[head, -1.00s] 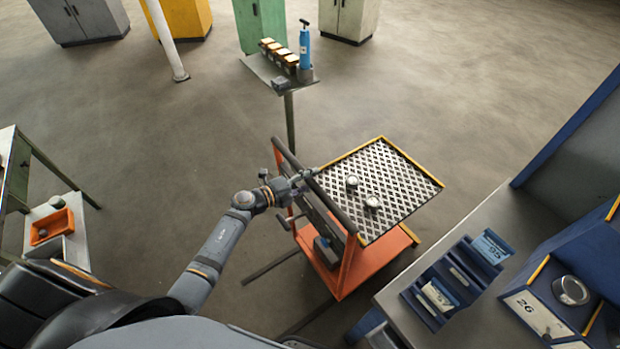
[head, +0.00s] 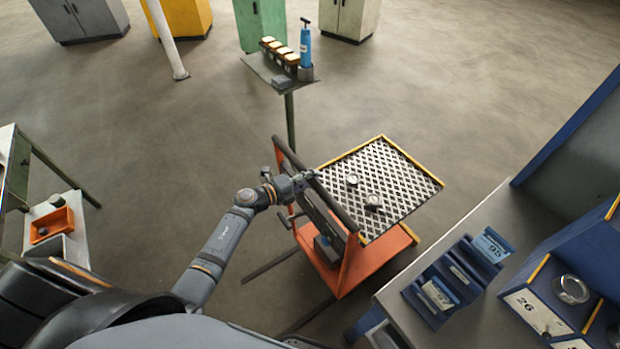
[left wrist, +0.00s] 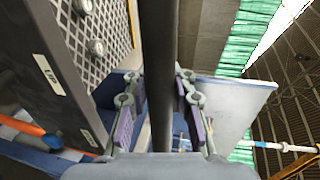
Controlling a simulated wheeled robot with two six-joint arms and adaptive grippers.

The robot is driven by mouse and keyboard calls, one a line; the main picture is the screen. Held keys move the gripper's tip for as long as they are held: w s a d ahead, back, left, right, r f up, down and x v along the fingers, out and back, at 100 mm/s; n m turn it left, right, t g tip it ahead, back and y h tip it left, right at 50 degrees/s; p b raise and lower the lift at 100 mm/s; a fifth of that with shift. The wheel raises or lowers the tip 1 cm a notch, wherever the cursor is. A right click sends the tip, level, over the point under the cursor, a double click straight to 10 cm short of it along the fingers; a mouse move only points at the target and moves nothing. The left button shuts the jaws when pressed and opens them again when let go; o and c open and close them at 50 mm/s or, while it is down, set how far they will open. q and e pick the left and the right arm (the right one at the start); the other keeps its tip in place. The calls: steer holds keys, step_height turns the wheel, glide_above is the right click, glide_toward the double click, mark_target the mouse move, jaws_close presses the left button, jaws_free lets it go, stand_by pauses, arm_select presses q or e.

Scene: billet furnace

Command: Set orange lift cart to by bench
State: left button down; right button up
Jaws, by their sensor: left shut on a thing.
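The orange lift cart (head: 350,272) stands on the floor in the middle of the head view, with a dark mesh platform (head: 400,185) edged in yellow. Two small round gauge-like items (head: 373,202) lie on the platform. My left gripper (head: 308,181) is at the cart's dark push bar (head: 337,207). In the left wrist view the bar (left wrist: 157,50) runs between the two fingers of my left gripper (left wrist: 155,105), which is shut on it. A grey-topped bench (head: 480,225) stands just right of the cart. My right gripper is not in view.
Blue bins (head: 437,290) sit on the bench. A small stand (head: 290,88) with several boxes and a blue cylinder is beyond the cart. An orange tray (head: 52,226) is at the left. A white post (head: 168,45) and cabinets are at the back. Open floor lies between.

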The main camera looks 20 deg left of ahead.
arm_select(q)
steer(key=shift+w+d+r, duration=0.1)
steer(key=shift+w+d, duration=0.7)
steer(key=shift+w, duration=0.3)
steer(key=c, duration=1.7)
jaws_free()
steer(key=shift+w+d, duration=0.1)
steer(key=shift+o, duration=3)
steer(key=shift+s+a, duration=0.25)
steer(key=shift+s, duration=0.1)
steer(key=v, duration=1.1)
steer(key=shift+s+a, duration=0.2)
steer(key=shift+s, duration=0.1)
steer(key=shift+r, duration=0.1)
